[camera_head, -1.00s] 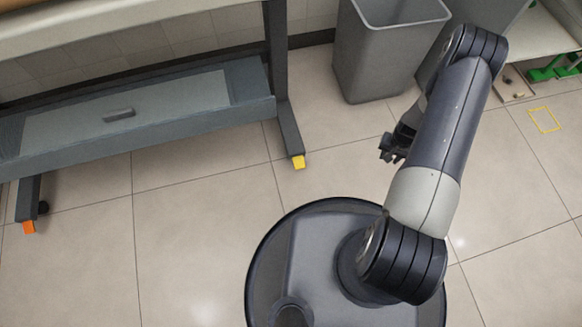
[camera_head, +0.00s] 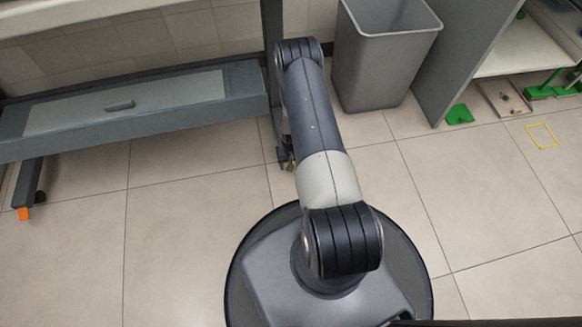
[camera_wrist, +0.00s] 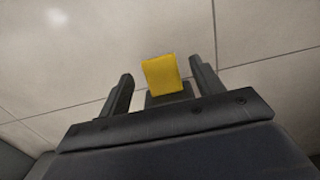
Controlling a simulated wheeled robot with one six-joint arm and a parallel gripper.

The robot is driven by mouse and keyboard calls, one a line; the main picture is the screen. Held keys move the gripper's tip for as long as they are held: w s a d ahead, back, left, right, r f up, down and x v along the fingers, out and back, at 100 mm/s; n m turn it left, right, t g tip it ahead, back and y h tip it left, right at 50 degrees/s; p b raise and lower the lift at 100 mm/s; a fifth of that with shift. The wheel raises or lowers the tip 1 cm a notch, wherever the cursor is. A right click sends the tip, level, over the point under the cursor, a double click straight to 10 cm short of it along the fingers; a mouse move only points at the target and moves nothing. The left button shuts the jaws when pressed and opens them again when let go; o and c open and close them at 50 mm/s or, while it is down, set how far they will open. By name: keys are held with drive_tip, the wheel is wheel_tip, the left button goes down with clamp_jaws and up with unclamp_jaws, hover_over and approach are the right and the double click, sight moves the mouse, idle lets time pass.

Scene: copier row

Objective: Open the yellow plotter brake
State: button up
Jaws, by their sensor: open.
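The yellow plotter brake (camera_wrist: 161,75) is a small yellow tab at the end of a dark foot, seen in the wrist view between the two fingers. In the head view my arm hides most of it. My gripper (camera_wrist: 160,88) is open, with one finger on each side of the yellow tab and a visible gap to each. I cannot tell whether it touches the tab. In the head view my gripper (camera_head: 287,160) is low, beside the right leg of the plotter stand (camera_head: 245,88).
An orange brake (camera_head: 24,214) is on the stand's left foot. A grey bin (camera_head: 385,60) stands right of my arm, near a grey panel (camera_head: 468,60). Green pieces (camera_head: 459,114) and a yellow floor outline (camera_head: 542,135) lie farther right. The tiled floor at left front is clear.

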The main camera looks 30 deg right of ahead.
drive_tip(key=shift+f, duration=0.9)
drive_tip(key=shift+c, duration=0.2)
drive_tip(key=c, duration=0.9)
drive_tip(key=shift+f+t+b, duration=0.5)
drive_tip(key=shift+t+b, duration=0.2)
drive_tip(key=shift+c, duration=0.2)
drive_tip(key=shift+f+t+h+b, duration=0.15)
drive_tip(key=shift+t+h+b, duration=0.25)
drive_tip(key=shift+b, duration=0.3)
drive_tip(key=o, duration=1)
